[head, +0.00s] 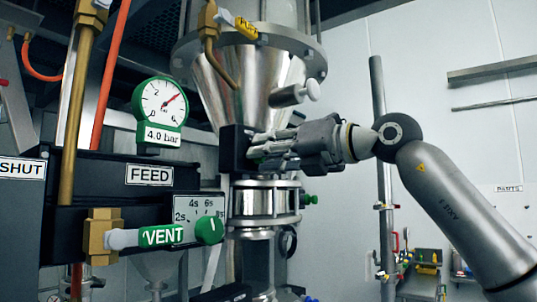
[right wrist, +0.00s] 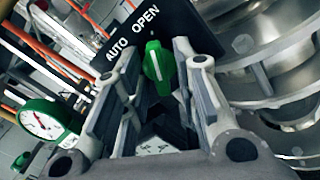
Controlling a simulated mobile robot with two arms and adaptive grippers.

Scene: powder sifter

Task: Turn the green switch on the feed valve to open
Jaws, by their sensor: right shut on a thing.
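The green switch (right wrist: 160,66) sits on a black plate lettered AUTO and OPEN (right wrist: 146,17) in the right wrist view. Its white line runs nearly upright in the picture, roughly toward the word OPEN. My right gripper (right wrist: 158,72) is shut on the switch, with one finger on each side. In the head view my right gripper (head: 256,147) reaches from the right to a black box (head: 234,145) below the steel hopper. My left gripper is out of view.
A pressure gauge (head: 161,102) and a FEED label (head: 149,175) are left of the box. A green VENT handle (head: 161,236) and a green knob (head: 209,230) sit lower. The steel hopper (head: 245,80) is directly above my gripper.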

